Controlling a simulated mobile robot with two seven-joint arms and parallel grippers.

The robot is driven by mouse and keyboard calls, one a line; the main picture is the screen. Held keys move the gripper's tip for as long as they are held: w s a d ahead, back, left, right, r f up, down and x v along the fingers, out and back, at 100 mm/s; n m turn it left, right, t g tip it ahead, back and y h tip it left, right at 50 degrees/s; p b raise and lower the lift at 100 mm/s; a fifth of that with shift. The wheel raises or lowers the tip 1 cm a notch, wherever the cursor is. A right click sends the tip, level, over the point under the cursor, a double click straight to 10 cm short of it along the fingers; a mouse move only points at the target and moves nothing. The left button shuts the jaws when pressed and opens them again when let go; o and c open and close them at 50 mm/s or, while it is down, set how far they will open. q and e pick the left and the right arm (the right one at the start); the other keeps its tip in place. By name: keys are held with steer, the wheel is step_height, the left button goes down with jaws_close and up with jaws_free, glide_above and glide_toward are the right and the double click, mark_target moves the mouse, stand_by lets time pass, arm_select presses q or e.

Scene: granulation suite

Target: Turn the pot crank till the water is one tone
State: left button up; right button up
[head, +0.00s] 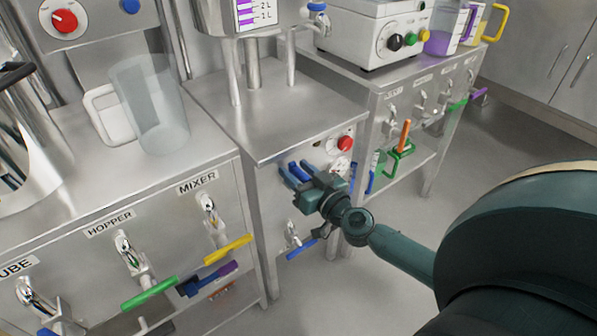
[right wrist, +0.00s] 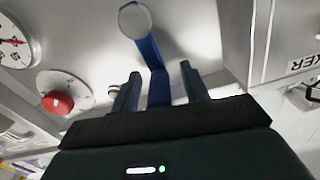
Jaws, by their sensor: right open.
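A blue crank (head: 300,172) is on the front of the middle steel cabinet. In the right wrist view the blue crank arm (right wrist: 155,68) runs from a pale round hub down between my fingers. My right gripper (head: 296,172) is open around it, also in the right wrist view (right wrist: 161,85). Gaps show on both sides of the arm; its far end is hidden by the gripper. A vessel (head: 243,16) with purple level bars marked 1 L and 2 L stands on legs above that cabinet. I cannot see the water's tone inside the vessel. My left gripper is not in view.
A red knob (head: 345,143) and a dial (right wrist: 14,42) sit beside the crank. A lower valve with a blue lever (head: 301,249) is below. A clear cylinder (head: 150,105) stands on the left counter, above taps with coloured levers. Open floor lies at the right.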

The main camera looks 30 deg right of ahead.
steer(key=shift+c, duration=0.4)
jaws_close()
stand_by(0.6)
steer(key=shift+d+f, duration=0.1)
steer(key=shift+d, duration=0.05)
steer(key=shift+d+f+b, duration=0.2)
steer(key=shift+d+b, duration=0.25)
steer(key=shift+d, duration=0.2)
steer(key=shift+d+f+b, duration=0.15)
steer(key=shift+d+b, duration=0.25)
steer(key=shift+d, duration=0.25)
steer(key=shift+w+d+f+b, duration=0.15)
steer(key=shift+d+f+b, duration=1.8)
steer(key=shift+b, duration=0.65)
